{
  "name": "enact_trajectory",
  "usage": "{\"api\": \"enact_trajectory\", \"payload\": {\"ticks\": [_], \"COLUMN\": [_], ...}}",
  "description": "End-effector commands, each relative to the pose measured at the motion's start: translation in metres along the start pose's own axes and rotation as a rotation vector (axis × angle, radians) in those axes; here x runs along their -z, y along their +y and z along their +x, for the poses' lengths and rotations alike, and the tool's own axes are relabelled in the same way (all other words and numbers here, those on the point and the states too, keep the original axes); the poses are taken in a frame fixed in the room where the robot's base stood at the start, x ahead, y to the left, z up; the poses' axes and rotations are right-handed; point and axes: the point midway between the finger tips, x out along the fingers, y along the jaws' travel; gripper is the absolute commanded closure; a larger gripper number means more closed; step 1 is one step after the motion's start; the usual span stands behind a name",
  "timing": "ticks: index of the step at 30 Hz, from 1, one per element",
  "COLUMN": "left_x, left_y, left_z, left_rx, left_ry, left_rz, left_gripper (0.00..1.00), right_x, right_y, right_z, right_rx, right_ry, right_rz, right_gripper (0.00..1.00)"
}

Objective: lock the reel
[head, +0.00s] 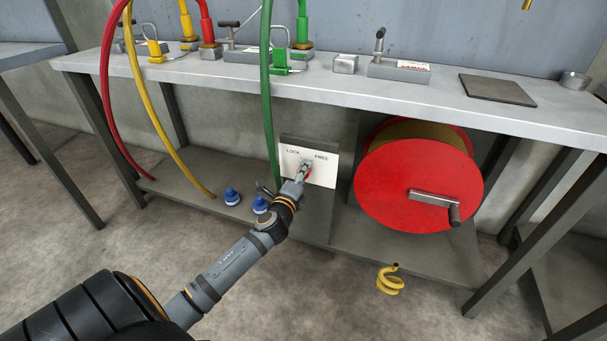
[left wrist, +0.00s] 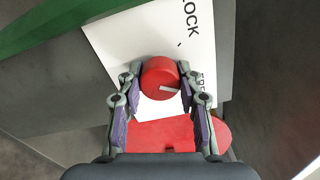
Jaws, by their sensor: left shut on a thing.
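The red reel (head: 420,175) stands under the bench with a crank handle on its face. Left of it is a white panel (head: 322,172) marked LOCK at left and, it appears, FREE at right. My left gripper (head: 303,172) reaches this panel from below. In the left wrist view its fingers (left wrist: 163,98) are closed around a round red knob (left wrist: 158,72) on the panel. The knob's pale mark (left wrist: 170,89) points right in that view, toward the half-hidden second label. My right gripper is out of view.
A green hose (head: 267,100) hangs just left of the panel. Yellow and red hoses hang further left. Two blue fittings (head: 232,197) stand on the lower shelf. A yellow coil (head: 389,281) is low in front of the reel.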

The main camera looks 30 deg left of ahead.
Motion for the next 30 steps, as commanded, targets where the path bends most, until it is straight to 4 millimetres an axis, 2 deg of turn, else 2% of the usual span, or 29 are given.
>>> {"api": "enact_trajectory", "payload": {"ticks": [30], "left_x": [0.0], "left_y": [0.002], "left_z": [0.0], "left_rx": [-0.002], "left_ry": [-0.001], "left_rz": [-0.897], "left_gripper": [0.96], "right_x": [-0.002], "right_y": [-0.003], "right_z": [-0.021], "right_rx": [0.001], "right_ry": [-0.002], "right_rz": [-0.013], "right_gripper": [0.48]}}
